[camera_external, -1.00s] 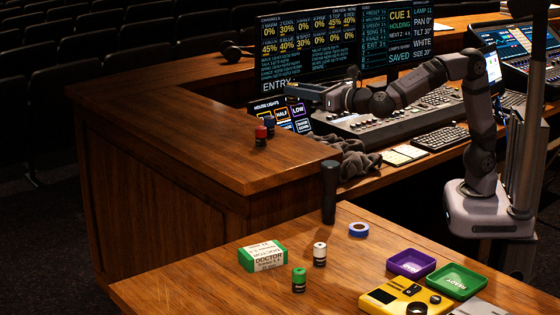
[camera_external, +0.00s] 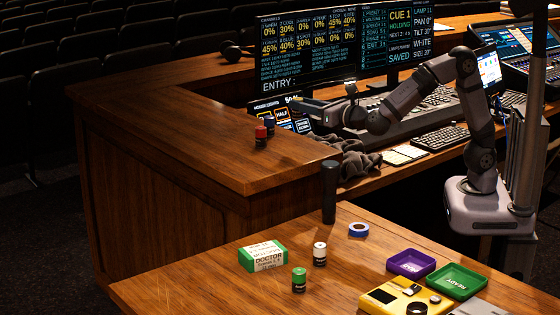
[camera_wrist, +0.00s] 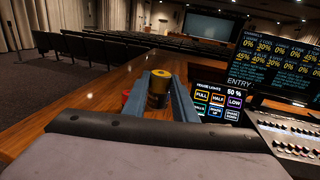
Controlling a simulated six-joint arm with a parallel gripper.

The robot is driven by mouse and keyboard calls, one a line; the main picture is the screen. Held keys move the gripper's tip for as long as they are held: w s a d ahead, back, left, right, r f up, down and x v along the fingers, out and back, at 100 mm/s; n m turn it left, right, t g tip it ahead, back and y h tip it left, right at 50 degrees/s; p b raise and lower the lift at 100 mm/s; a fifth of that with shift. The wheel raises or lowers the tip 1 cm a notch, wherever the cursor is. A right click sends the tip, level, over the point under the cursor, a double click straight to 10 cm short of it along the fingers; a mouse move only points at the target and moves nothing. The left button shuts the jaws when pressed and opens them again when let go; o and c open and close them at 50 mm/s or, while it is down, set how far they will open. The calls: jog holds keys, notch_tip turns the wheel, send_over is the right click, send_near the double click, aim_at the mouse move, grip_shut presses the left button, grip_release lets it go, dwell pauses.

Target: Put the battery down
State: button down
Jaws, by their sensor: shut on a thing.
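In the wrist view a battery (camera_wrist: 159,88) with a yellow top and a dark body stands upright between the two fingers of my gripper (camera_wrist: 157,100). The gripper is shut on it. In the external view my gripper (camera_external: 297,104) reaches left in front of the house lights screen, above the raised wooden desk; the held battery is hard to make out there. A red bit (camera_wrist: 126,96) shows beside the left finger in the wrist view.
The house lights screen (camera_external: 284,117) and mixing console (camera_external: 400,113) are close to the arm. The raised desk (camera_external: 190,130) has clear wood. A lower table holds white and green batteries, a box (camera_external: 262,255), blue tape (camera_external: 358,230), purple and green trays and a yellow tester.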

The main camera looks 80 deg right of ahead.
jog(key=shift+f, duration=4.3)
jog(key=shift+f, duration=0.2)
jog(key=c, duration=1.4)
grip_release()
jog(key=shift+c, duration=0.2)
jog(key=shift+a+r, duration=0.1)
jog(key=shift+r, duration=0.1)
jog(key=b+v, duration=0.1)
jog(key=v, duration=1.1)
jog(key=shift+b, duration=0.3)
